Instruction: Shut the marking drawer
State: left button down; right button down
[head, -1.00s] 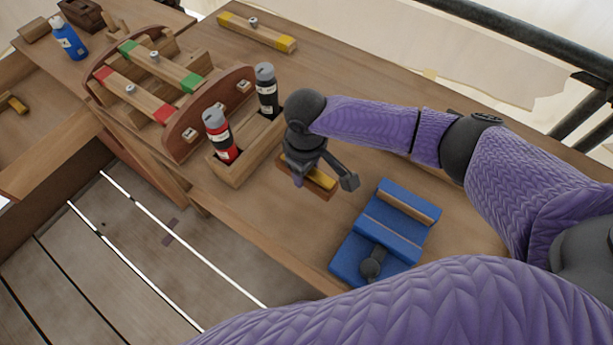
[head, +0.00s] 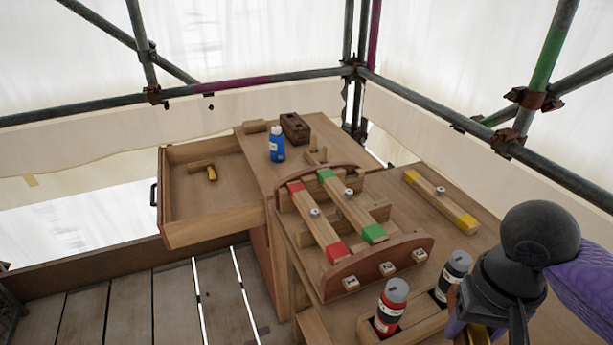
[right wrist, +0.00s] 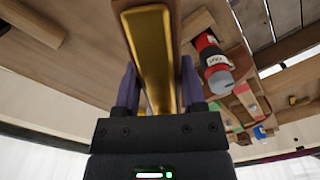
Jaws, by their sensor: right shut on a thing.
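The drawer (head: 215,227) is pulled out at the left of the bench in the head view. Its dark handle (head: 153,194) is on its left outer face. A small brass-and-wood tool (head: 204,169) lies inside it. My right gripper (head: 474,333) is at the lower right of the head view, far from the drawer. In the right wrist view its purple fingers (right wrist: 158,85) are shut on a wooden block with a gold face (right wrist: 153,55). In the head view that block is mostly hidden. My left gripper is not in view.
A wooden rack (head: 372,262) with red- and green-ended bars stands mid-bench. Red (head: 390,308) and black (head: 453,275) bottles stand in a holder beside my right gripper. A blue bottle (head: 277,145) and dark wooden box (head: 294,128) are behind. Scaffold poles surround the bench.

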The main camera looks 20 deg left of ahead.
aim_at(207, 209)
jog(key=i+j, duration=0.2)
jog(key=j, duration=0.25)
jog(key=i+j, duration=0.15)
jog(key=j, duration=0.25)
jog(key=i+j, duration=0.2)
jog(key=j, duration=0.25)
jog(key=i+j, duration=0.15)
jog(key=j, duration=0.25)
jog(key=i+j, duration=0.2)
jog(key=j, duration=0.25)
jog(key=i+j, duration=0.15)
jog(key=j, duration=0.3)
jog(key=i+j, duration=0.2)
jog(key=j, duration=0.2)
jog(key=i+j, duration=0.15)
jog(key=j, duration=0.3)
